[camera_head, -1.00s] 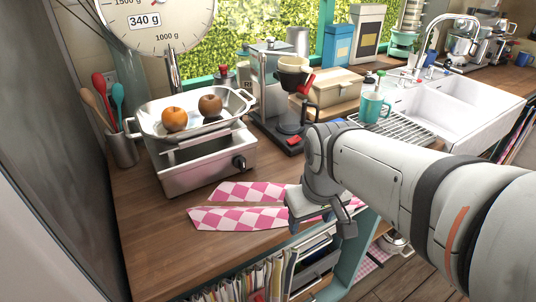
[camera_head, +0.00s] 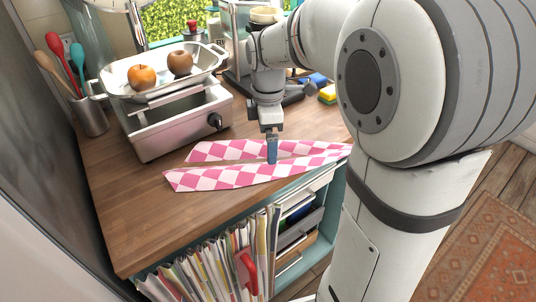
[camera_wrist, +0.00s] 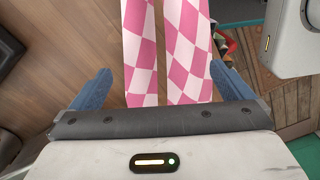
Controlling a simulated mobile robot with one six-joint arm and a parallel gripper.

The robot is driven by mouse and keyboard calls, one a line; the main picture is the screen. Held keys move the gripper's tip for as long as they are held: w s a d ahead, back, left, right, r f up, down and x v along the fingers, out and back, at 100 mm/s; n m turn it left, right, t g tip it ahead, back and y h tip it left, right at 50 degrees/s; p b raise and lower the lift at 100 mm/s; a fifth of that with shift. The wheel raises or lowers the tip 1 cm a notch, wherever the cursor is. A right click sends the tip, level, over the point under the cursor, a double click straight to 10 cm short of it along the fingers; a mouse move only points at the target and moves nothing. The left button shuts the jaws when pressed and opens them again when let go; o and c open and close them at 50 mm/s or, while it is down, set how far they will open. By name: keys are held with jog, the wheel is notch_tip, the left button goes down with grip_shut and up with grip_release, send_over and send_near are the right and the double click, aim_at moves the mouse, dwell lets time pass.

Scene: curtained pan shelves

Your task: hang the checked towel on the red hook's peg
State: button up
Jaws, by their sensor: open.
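The pink-and-white checked towel (camera_head: 222,177) lies on the wooden counter near its front edge, in two long strips side by side. My gripper (camera_head: 271,152) points down over the middle of the towel in the head view. In the wrist view the towel (camera_wrist: 186,50) runs between the two spread blue fingers of my gripper (camera_wrist: 160,88), which is open. I cannot tell the height of the fingertips above the cloth. A red piece (camera_head: 246,272), probably the red hook, is on the counter's front side, before the files. Its peg cannot be made out.
A kitchen scale (camera_head: 180,125) with a tray of two fruits stands behind the towel. A utensil pot (camera_head: 92,117) is at the left. A sponge (camera_head: 327,94) lies at the back right. Files (camera_head: 212,268) fill the shelf below. The counter's left front is clear.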

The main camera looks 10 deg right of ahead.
notch_tip(320, 180, down, 4)
jog(key=shift+s+f, duration=0.1)
jog(key=shift+c, duration=0.3)
jog(key=c, duration=0.7)
notch_tip(320, 180, up, 10)
jog(key=shift+r, duration=0.1)
jog(key=shift+c, duration=0.2)
jog(key=o, duration=0.5)
jog(key=c, duration=0.6)
